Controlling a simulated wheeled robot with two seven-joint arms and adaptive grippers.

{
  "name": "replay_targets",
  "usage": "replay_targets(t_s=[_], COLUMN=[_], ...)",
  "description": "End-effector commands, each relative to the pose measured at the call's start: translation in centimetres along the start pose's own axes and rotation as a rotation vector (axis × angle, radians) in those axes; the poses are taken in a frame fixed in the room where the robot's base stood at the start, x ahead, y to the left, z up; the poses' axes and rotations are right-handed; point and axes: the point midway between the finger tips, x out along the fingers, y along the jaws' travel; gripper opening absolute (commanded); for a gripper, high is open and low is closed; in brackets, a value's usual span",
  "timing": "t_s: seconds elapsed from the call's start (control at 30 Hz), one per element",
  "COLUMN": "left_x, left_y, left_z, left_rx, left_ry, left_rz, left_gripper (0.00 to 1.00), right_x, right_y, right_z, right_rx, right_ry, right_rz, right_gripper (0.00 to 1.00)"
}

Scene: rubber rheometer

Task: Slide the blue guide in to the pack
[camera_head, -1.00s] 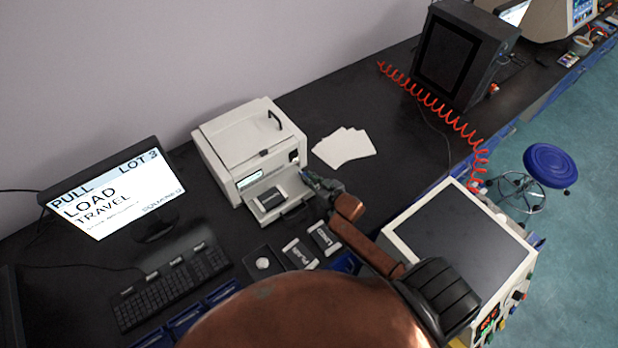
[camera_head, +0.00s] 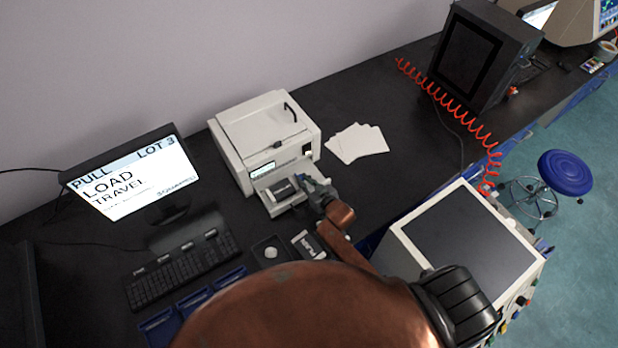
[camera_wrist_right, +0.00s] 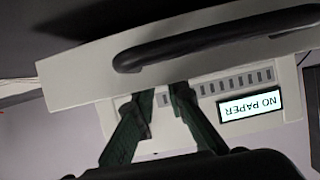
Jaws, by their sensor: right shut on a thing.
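A white printer (camera_head: 265,135) stands on the black bench with its front tray (camera_head: 270,207) out. A dark pack with a pale label (camera_head: 284,189) lies in that tray. My right gripper (camera_head: 312,184) is at the right side of the tray, close beside the pack. It is shut on the blue guide, of which only a little blue shows at the fingertips; the fingers hide most of it. In the right wrist view, the fingers (camera_wrist_right: 163,100) are in front of the printer, and the guide cannot be made out. My left gripper is not in view.
The printer's display (camera_wrist_right: 249,106) reads NO PAPER. White sheets (camera_head: 357,143) lie right of the printer. A dark labelled pack (camera_head: 308,245) lies in front of it. A monitor (camera_head: 135,180), a keyboard (camera_head: 185,265) and blue bins (camera_head: 195,300) are to the left. A pale instrument (camera_head: 460,240) stands to the right.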

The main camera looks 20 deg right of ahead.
Motion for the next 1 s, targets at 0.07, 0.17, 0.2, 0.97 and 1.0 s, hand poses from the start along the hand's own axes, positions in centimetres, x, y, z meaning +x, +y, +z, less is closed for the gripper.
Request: replay_targets(t_s=[0.07, 0.17, 0.2, 0.97, 1.0], left_x=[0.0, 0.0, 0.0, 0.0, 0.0], left_y=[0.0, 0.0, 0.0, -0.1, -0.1], left_z=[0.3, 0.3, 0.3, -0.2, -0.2], left_rx=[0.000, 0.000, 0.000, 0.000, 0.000], left_ry=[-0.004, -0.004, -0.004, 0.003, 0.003], left_rz=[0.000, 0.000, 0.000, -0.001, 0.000], left_gripper=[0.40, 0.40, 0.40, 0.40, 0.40], right_x=[0.0, -0.1, -0.1, -3.5, -4.3], right_y=[0.1, 0.1, 0.1, 0.1, 0.1], right_z=[0.1, 0.1, 0.1, 0.1, 0.1], right_rx=[0.000, 0.000, 0.000, 0.000, 0.000], right_ry=[-0.001, -0.001, -0.001, -0.001, -0.001], right_rz=[0.002, 0.002, 0.002, 0.001, 0.002], right_gripper=[0.00, 0.13, 0.16, 0.30, 0.30])
